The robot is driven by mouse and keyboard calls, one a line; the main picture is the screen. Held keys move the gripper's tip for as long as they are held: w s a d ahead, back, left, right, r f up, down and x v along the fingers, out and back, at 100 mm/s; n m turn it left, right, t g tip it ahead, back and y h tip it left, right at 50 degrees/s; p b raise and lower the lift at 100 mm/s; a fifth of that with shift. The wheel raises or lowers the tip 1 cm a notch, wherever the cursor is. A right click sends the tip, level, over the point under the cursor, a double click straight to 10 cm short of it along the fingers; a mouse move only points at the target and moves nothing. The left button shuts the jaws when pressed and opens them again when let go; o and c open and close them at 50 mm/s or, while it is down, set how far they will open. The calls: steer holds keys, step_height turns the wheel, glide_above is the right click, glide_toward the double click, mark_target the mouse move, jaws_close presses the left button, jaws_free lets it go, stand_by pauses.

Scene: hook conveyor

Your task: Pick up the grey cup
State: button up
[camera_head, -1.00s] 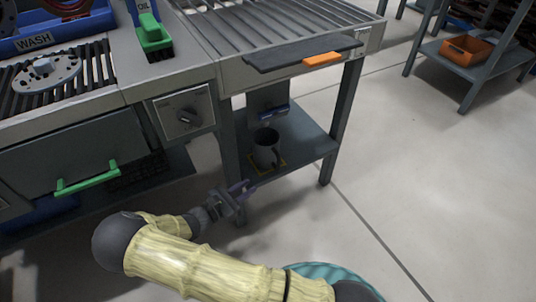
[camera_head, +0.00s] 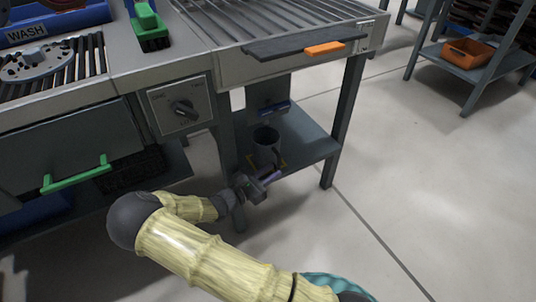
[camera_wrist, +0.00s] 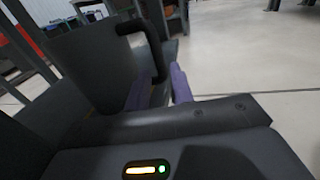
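The grey cup (camera_head: 266,143) stands upright on the lower shelf (camera_head: 308,149) under the slatted table. In the wrist view the cup (camera_wrist: 88,62) fills the left side close up. Its dark handle (camera_wrist: 153,45) points towards my gripper. My gripper (camera_head: 261,179) is at the shelf's front edge, just in front of the cup. In the wrist view the purple fingers of my gripper (camera_wrist: 160,88) are apart, with the lower part of the handle appearing between them. Whether they touch the handle cannot be told.
A table leg (camera_head: 228,165) stands close to the left of my gripper, and another (camera_head: 343,120) is to the right. The slatted tabletop (camera_head: 290,20) is above the cup. A blue-handled thing (camera_head: 274,107) is behind the cup. The floor in front and right is clear.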

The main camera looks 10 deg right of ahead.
mark_target(277, 168)
steer(key=b+x, duration=0.1)
steer(key=x, duration=0.1)
steer(key=b+x, duration=0.1)
steer(key=x, duration=0.2)
steer(key=shift+f+b, duration=0.2)
steer(key=shift+b, duration=0.1)
steer(key=shift+w+d+r, duration=0.15)
steer(key=shift+d, duration=0.1)
jaws_close()
